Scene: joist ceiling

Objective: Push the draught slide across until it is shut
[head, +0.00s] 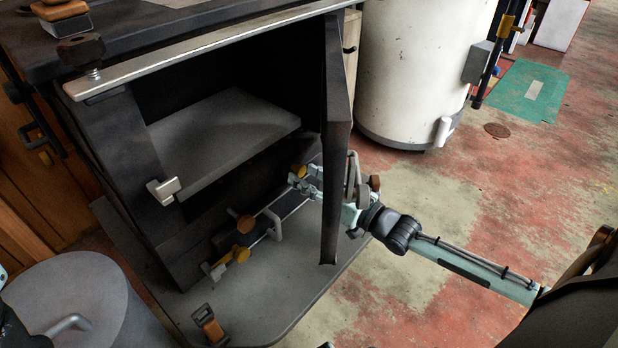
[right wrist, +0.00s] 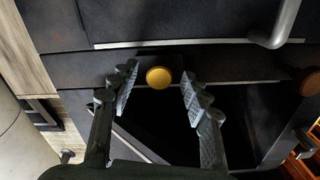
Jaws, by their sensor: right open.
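The draught slide (head: 291,203) is a dark strip along a pale rail low on the front of the black stove (head: 125,150). A bent metal handle (head: 275,225) stands out from this strip. A yellow knob (head: 299,170) sits at its right end. My right gripper (head: 307,184) is at this end and open. In the right wrist view the yellow knob (right wrist: 159,77) lies between the spread fingertips, with gaps on both sides; I cannot tell whether either touches. A brown knob (head: 245,223) and another yellow knob (head: 240,254) are farther left.
The stove door (head: 337,130) stands open, just left of my right wrist. A grey hearth plate (head: 300,285) lies below. A grey lidded drum (head: 70,305) stands at lower left, and a white cylinder (head: 420,70) at the back.

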